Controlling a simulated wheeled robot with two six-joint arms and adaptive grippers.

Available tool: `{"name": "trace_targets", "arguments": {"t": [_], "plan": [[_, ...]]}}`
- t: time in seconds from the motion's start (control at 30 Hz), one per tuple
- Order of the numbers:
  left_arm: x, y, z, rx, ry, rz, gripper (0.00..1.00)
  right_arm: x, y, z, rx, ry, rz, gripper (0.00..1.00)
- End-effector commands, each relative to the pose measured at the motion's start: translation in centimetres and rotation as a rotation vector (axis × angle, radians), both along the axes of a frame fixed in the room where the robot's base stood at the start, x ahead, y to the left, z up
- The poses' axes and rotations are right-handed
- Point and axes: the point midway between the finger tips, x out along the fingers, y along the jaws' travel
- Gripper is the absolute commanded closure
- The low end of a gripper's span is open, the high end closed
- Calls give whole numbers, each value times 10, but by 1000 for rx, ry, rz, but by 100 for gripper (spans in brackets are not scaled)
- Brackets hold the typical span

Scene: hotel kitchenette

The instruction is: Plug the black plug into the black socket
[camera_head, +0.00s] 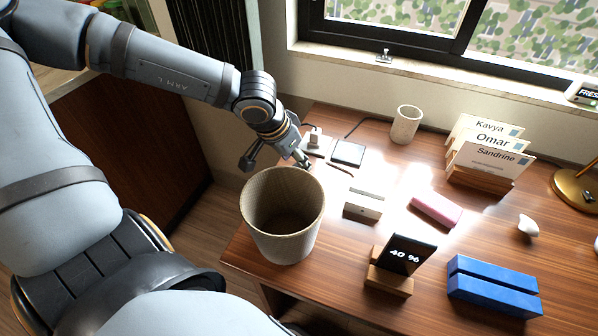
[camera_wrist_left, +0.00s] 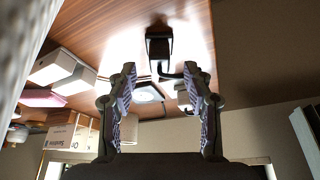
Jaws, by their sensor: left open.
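My left gripper (camera_head: 302,160) hangs over the back left corner of the desk, behind the woven bin. In the left wrist view its two fingers (camera_wrist_left: 161,78) stand apart with nothing between them. A small black block (camera_wrist_left: 159,46), which looks like the black plug, lies on the desk beyond the fingertips, with a dark cord at its end. In the head view I cannot make it out. I cannot tell where the black socket is. My right gripper is not in view.
The woven bin (camera_head: 260,232) stands close in front of the gripper. A white plug-like block (camera_head: 315,136) is behind it. A cup (camera_head: 406,124), white box (camera_head: 364,203), pink box (camera_head: 436,210), phone stand (camera_head: 390,281) and blue block (camera_head: 493,288) stand to the right.

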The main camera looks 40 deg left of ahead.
Motion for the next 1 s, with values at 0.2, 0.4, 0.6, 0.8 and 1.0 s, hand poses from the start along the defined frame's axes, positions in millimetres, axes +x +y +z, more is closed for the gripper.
{"name": "trace_targets", "arguments": {"t": [0.2, 0.4, 0.6, 0.8, 1.0], "plan": [[12, -1, -32, 7, 4, 0, 49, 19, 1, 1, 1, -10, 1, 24], [17, -3, -39, 0, 1, 0, 49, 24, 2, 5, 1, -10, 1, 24], [17, -3, -38, 0, 0, 1, 49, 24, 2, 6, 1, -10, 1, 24], [17, -3, -38, 0, 0, 1, 65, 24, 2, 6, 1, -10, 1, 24], [17, -3, -38, 0, 0, 1, 93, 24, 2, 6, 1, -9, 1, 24]]}}
